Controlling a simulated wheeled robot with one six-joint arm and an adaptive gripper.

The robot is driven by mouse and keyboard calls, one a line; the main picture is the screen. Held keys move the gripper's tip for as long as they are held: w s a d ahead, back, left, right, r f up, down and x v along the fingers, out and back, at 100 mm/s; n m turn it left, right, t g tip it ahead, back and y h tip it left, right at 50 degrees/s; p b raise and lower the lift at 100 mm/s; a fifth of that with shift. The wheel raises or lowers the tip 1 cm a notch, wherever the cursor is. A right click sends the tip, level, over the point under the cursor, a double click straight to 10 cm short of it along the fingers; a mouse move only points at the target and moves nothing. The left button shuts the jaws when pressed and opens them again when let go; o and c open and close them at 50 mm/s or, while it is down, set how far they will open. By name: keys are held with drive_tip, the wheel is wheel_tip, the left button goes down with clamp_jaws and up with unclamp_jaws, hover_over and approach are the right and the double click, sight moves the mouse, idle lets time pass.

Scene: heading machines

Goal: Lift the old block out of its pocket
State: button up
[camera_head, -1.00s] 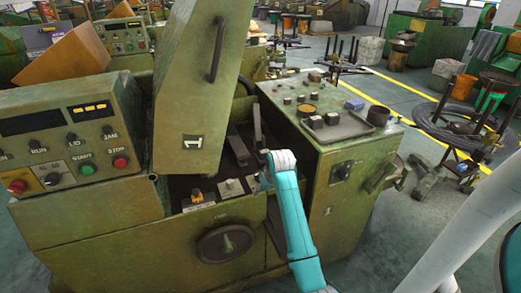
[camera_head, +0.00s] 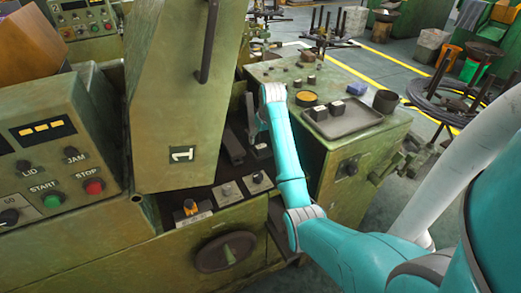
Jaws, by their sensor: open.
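The green machine marked 1 has its tall lid (camera_head: 165,100) raised over an open dark bay (camera_head: 215,175). Along the bay's front sit two small grey pieces with dark tops, one in the middle (camera_head: 228,191) and one at the right (camera_head: 258,180). I cannot tell which piece is the old block, nor make out its pocket. My teal arm (camera_head: 288,160) reaches up along the bay's right side, its white wrist joint beside the machine's right housing.
A shallow dark tray (camera_head: 345,122) with two small dark blocks lies on the right housing (camera_head: 300,75), beside a dark cup (camera_head: 386,101). A control panel (camera_head: 60,150) stands at left. The raised lid bounds the bay at left.

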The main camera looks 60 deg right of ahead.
sight(261, 146)
drive_tip(key=shift+s+x, duration=0.1)
drive_tip(key=shift+x, duration=1.45)
drive_tip(key=shift+s+x, duration=0.15)
drive_tip(key=shift+x, duration=1.4)
drive_tip(key=shift+d, duration=0.1)
clamp_jaws()
